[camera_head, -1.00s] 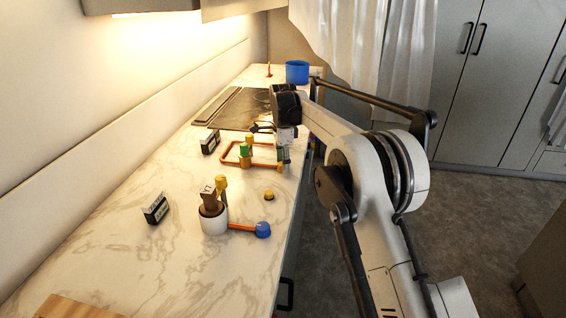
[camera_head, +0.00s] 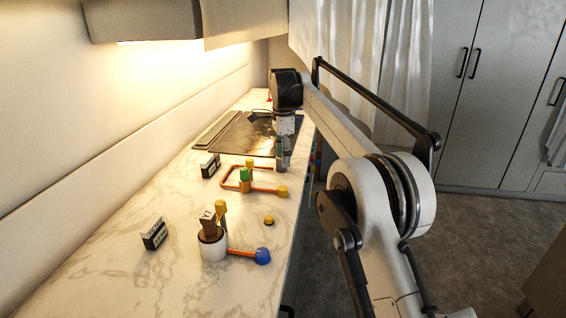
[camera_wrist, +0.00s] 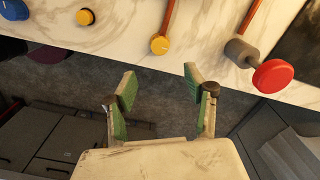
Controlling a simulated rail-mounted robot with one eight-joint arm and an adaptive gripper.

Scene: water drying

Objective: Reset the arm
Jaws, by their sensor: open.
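My gripper (camera_head: 282,162) hangs from the raised arm near the front edge of the counter, beside the dark hob in the head view. In the wrist view my gripper (camera_wrist: 160,84) has its two green-padded fingers wide apart, with nothing between them. The fingers point toward the counter edge, and grey floor shows in the gap. A yellow knob on an orange rod (camera_wrist: 159,44) lies beyond the fingertips, apart from them. A red knob (camera_wrist: 272,75) on a grey piece is to the right.
The marble counter (camera_head: 110,255) holds a white cup with a brown block (camera_head: 212,247), a blue knob (camera_head: 262,256), a small yellow knob (camera_head: 269,221), an orange frame with a green piece (camera_head: 244,180) and two black-and-white boxes (camera_head: 154,233). A cabinet (camera_head: 145,18) hangs above.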

